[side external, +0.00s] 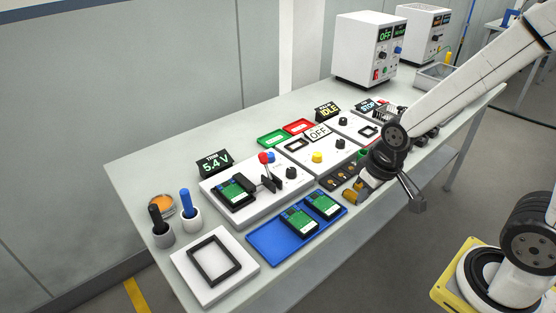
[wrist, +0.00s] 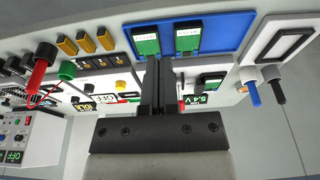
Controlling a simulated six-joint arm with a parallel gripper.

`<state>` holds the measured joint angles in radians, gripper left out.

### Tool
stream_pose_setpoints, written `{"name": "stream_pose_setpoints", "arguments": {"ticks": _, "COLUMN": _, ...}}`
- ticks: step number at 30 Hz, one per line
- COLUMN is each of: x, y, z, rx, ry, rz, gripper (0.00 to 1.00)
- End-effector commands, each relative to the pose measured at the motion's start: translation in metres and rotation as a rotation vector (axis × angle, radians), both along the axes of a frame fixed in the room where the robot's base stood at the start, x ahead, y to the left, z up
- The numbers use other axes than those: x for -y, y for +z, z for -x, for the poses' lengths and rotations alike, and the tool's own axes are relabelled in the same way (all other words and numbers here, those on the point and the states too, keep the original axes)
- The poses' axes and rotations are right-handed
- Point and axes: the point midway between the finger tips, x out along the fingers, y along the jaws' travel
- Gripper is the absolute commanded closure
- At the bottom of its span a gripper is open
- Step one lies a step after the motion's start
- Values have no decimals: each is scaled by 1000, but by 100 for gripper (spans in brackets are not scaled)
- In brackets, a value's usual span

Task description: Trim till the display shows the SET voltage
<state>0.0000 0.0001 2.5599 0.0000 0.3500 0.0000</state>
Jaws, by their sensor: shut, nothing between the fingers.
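The trim display (side external: 214,163) reads 5.4 V; it also shows in the wrist view (wrist: 208,98). A green board (side external: 236,191) sits in the white trim fixture (side external: 262,207) in front of it. A red-knobbed lever (side external: 264,159) stands beside the board. My gripper (wrist: 158,64) is shut and empty, apart from the board and both tools. In the side view it is over the bench's right front edge. I cannot read a SET value.
A blue tray (side external: 268,238) holds two green boards. A white plate with a black frame (side external: 213,258) lies at the front left. Small red (side external: 298,127) and green trays sit behind other fixtures, whose displays read OFF, IDLE and STOP. Power supplies (side external: 364,50) stand at the back.

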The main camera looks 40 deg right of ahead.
Motion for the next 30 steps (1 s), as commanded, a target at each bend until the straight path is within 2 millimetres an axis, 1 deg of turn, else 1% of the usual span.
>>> {"name": "stream_pose_setpoints", "arguments": {"ticks": 1, "x": 0, "y": 0, "z": 0, "rx": 0, "ry": 0, "rz": 0, "gripper": 94}}
{"name": "stream_pose_setpoints", "arguments": {"ticks": 2, "x": 0, "y": 0, "z": 0, "rx": 0, "ry": 0, "rz": 0, "gripper": 84}}
{"name": "stream_pose_setpoints", "arguments": {"ticks": 3, "x": 0, "y": 0, "z": -1, "rx": 0, "ry": 0, "rz": 0, "gripper": 71}}
{"name": "stream_pose_setpoints", "arguments": {"ticks": 5, "x": 0, "y": 0, "z": -2, "rx": -1, "ry": -2, "rz": 0, "gripper": 52}}
{"name": "stream_pose_setpoints", "arguments": {"ticks": 6, "x": 0, "y": 1, "z": -4, "rx": -2, "ry": -4, "rz": -1, "gripper": 40}}
{"name": "stream_pose_setpoints", "arguments": {"ticks": 8, "x": 1, "y": 1, "z": -9, "rx": -5, "ry": -9, "rz": -2, "gripper": 21}}
{"name": "stream_pose_setpoints", "arguments": {"ticks": 9, "x": 1, "y": 1, "z": -13, "rx": -8, "ry": -14, "rz": -3, "gripper": 16}}
{"name": "stream_pose_setpoints", "arguments": {"ticks": 11, "x": 2, "y": 2, "z": -22, "rx": -13, "ry": -22, "rz": -5, "gripper": 16}}
{"name": "stream_pose_setpoints", "arguments": {"ticks": 14, "x": 4, "y": 3, "z": -40, "rx": -27, "ry": -41, "rz": -10, "gripper": 16}}
{"name": "stream_pose_setpoints", "arguments": {"ticks": 23, "x": 14, "y": 1, "z": -114, "rx": -81, "ry": -121, "rz": -30, "gripper": 16}}
{"name": "stream_pose_setpoints", "arguments": {"ticks": 30, "x": 24, "y": -8, "z": -170, "rx": -125, "ry": -186, "rz": -48, "gripper": 16}}
